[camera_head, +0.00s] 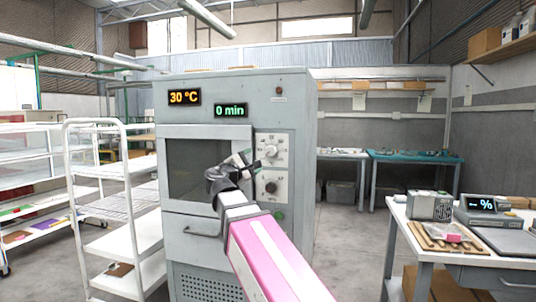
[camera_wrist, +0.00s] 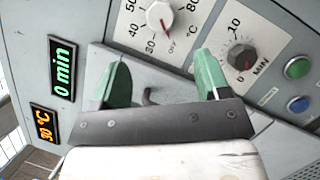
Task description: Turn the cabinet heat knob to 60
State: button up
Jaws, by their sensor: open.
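The grey cabinet (camera_head: 292,95) stands ahead, with an orange display (camera_head: 184,97) reading 30 °C. Its heat knob (camera_head: 271,151) is the upper, pale dial on the right-hand panel. In the wrist view the heat knob (camera_wrist: 160,16) is at the top edge, its red mark pointing down toward the OFF and 30 end of the scale. My gripper (camera_head: 249,161) is in front of the cabinet, just left of the knob in the head view. In the wrist view its green fingers (camera_wrist: 163,80) are open and empty, apart from the knob, which shows beyond them.
The dark timer knob (camera_wrist: 241,58) sits beside the heat dial, near my right finger, at 0 MIN. Green (camera_wrist: 298,68) and blue (camera_wrist: 299,103) buttons are close to it. A white rack trolley (camera_head: 97,123) stands left; a table (camera_head: 400,212) stands right.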

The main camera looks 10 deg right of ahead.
aim_at(269, 152)
jog(key=x, duration=1)
jog(key=shift+w+d, duration=0.2)
jog(key=c, duration=0.9)
